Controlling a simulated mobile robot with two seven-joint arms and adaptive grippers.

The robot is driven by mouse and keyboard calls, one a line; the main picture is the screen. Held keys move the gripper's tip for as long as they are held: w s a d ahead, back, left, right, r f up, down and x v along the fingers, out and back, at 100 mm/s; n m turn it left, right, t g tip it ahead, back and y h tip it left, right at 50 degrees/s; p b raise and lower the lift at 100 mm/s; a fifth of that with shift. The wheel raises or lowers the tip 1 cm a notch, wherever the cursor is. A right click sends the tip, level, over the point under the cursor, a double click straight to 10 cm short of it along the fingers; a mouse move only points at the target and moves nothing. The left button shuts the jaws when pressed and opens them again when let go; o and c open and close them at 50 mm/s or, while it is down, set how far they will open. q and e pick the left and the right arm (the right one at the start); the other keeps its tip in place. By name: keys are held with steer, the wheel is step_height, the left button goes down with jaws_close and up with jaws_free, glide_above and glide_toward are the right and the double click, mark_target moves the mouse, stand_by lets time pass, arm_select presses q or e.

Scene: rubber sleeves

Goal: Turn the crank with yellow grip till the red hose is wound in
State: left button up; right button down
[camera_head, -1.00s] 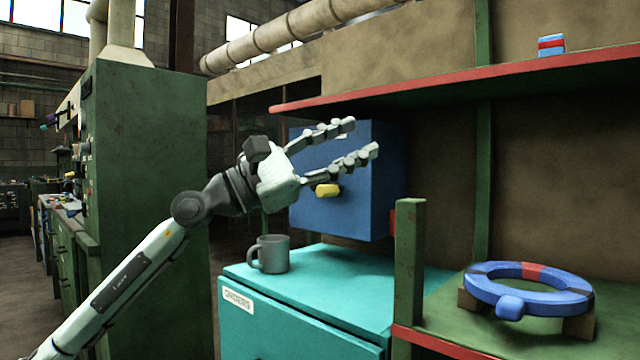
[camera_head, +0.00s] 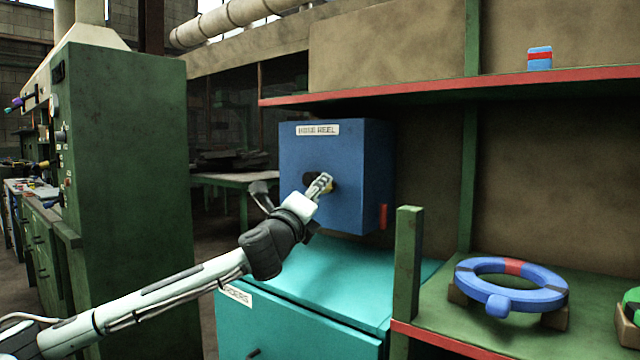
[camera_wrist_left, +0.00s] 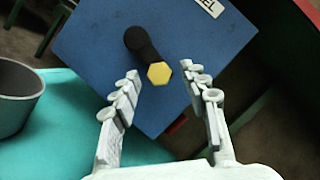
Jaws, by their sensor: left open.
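The blue hose reel box (camera_head: 350,160) hangs under the shelf, with a label on its front. In the left wrist view the black crank arm (camera_wrist_left: 143,43) comes out of the box front (camera_wrist_left: 205,45) and ends in a yellow hexagonal grip (camera_wrist_left: 159,73). My left gripper (camera_head: 320,185) is open in front of the box. In the left wrist view its fingers (camera_wrist_left: 160,71) stand on either side of the grip, with gaps on both sides. In the head view my gripper mostly hides the crank. A red piece, perhaps the hose, shows at the box's lower right (camera_head: 383,216). My right gripper is out of view.
A teal cabinet (camera_head: 350,285) stands below the box, and a grey mug (camera_wrist_left: 15,95) is on it close to my left gripper. A green post (camera_head: 409,265) rises at right. Beyond it a blue ring handwheel (camera_head: 540,283) rests on blocks. A red-edged shelf (camera_head: 450,88) runs above.

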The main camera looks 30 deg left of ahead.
arm_select(q)
steer(key=shift+x, duration=1.4)
steer(key=c, duration=0.9)
steer(key=shift+s+r, duration=0.1)
steer(key=shift+r, duration=0.05)
jaws_close()
